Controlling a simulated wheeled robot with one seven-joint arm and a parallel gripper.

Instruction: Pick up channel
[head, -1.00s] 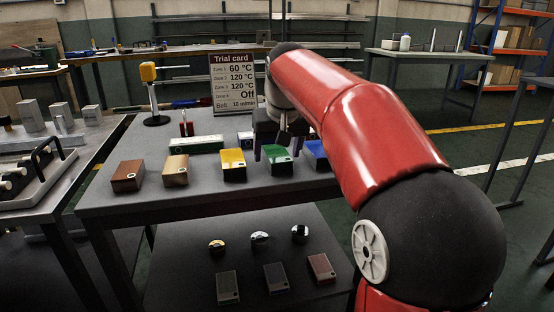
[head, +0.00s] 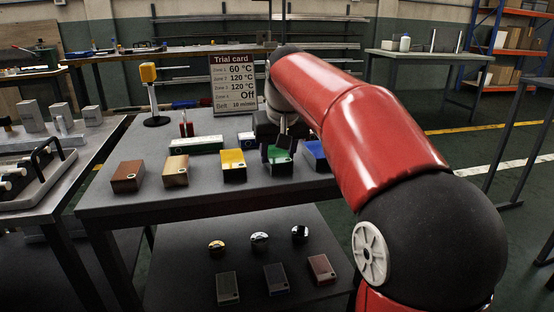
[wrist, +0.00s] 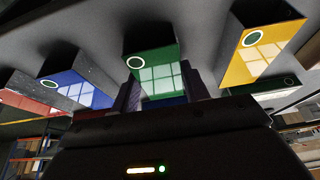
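Nothing in view carries the word channel. A green box (head: 279,163) with a round mark and a pale grid stands in a row of coloured boxes on the grey table (head: 205,203). My gripper (head: 278,152) is at this box, pointing down from above. In the wrist view the green box (wrist: 155,68) lies between the two fingers (wrist: 163,94), one at each side. The fingers are very near its sides. I cannot tell whether they touch or grip it. The box looks level with its neighbours.
A yellow box (head: 233,165) stands left of the green one and a blue box (head: 315,153) right. Two brown boxes (head: 127,176) (head: 176,169) are farther left. Behind are a green-and-white case (head: 195,145) and a trial card (head: 233,83). A lower shelf (head: 185,270) holds more boxes.

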